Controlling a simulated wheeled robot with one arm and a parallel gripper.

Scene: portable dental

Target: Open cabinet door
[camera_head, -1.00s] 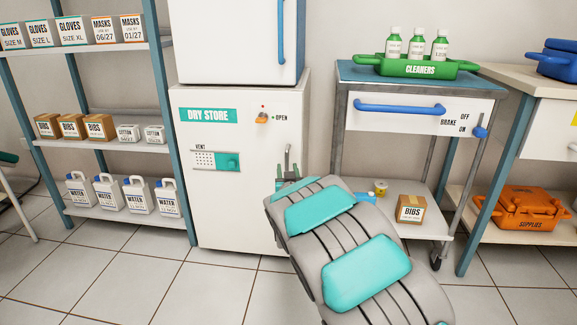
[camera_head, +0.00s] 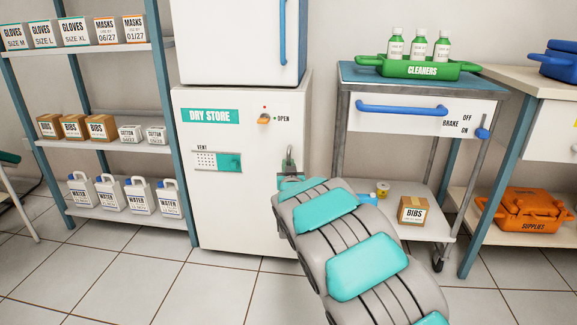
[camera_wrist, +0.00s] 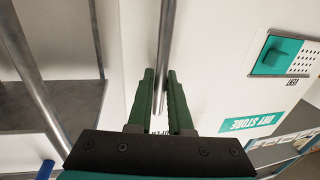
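The white cabinet marked DRY STORE (camera_head: 225,220) stands low in the middle of the head view, its door shut. An orange knob (camera_head: 264,120) beside the word OPEN is on its upper right. My gripper (camera_wrist: 160,72) is at the door's right side, mostly hidden behind my arm in the head view. In the wrist view, which looks upside down, its two green fingers stand on either side of a thin metal handle bar (camera_wrist: 165,30). The gap is narrow; whether the fingers press on the bar is unclear.
A trolley with a blue-handled drawer (camera_head: 400,108) and a green cleaners tray (camera_head: 420,68) stands close on the right. A shelf rack (camera_head: 105,145) is on the left. The tiled floor (camera_head: 140,275) before the cabinet's left side is clear.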

